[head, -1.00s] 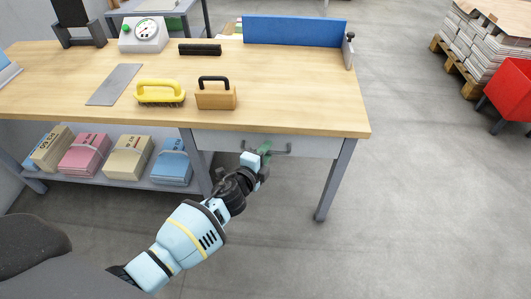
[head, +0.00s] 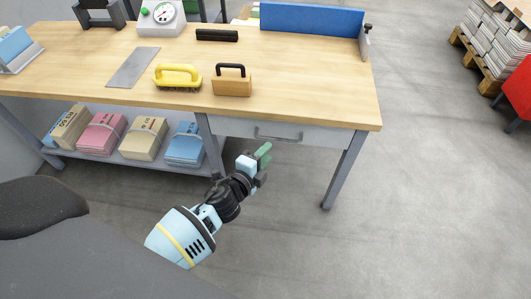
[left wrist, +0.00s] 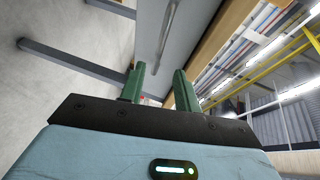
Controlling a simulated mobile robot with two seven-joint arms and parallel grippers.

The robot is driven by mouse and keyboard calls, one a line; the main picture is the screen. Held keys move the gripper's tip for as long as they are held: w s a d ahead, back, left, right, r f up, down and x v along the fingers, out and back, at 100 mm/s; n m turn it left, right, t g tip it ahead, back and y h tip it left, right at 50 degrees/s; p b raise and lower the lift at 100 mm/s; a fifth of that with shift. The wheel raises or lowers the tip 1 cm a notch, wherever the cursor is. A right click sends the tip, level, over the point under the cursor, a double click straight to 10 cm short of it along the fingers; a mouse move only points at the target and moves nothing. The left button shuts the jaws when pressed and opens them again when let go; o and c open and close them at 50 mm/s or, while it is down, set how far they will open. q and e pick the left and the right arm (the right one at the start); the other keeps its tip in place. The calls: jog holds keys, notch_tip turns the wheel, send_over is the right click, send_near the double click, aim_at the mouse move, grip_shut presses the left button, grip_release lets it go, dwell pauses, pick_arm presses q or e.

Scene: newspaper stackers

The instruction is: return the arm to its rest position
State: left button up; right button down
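My left arm reaches in from the lower left of the head view. My left gripper (head: 263,155) has green fingers and stands in front of the workbench drawer (head: 320,136), just below and beside its grey handle (head: 278,134), apart from it. In the left wrist view, the two green fingers of my left gripper (left wrist: 158,85) are spread with a gap and nothing held between them. The drawer front looks flush under the bench top. My right gripper is not in view.
The wooden workbench (head: 310,100) carries a yellow brush (head: 178,76), a wooden block with a black handle (head: 232,84), and a dial scale (head: 161,17). Paper bundles (head: 144,138) lie on the lower shelf. Floor right of the bench is clear; a loaded pallet (head: 475,55) stands beyond.

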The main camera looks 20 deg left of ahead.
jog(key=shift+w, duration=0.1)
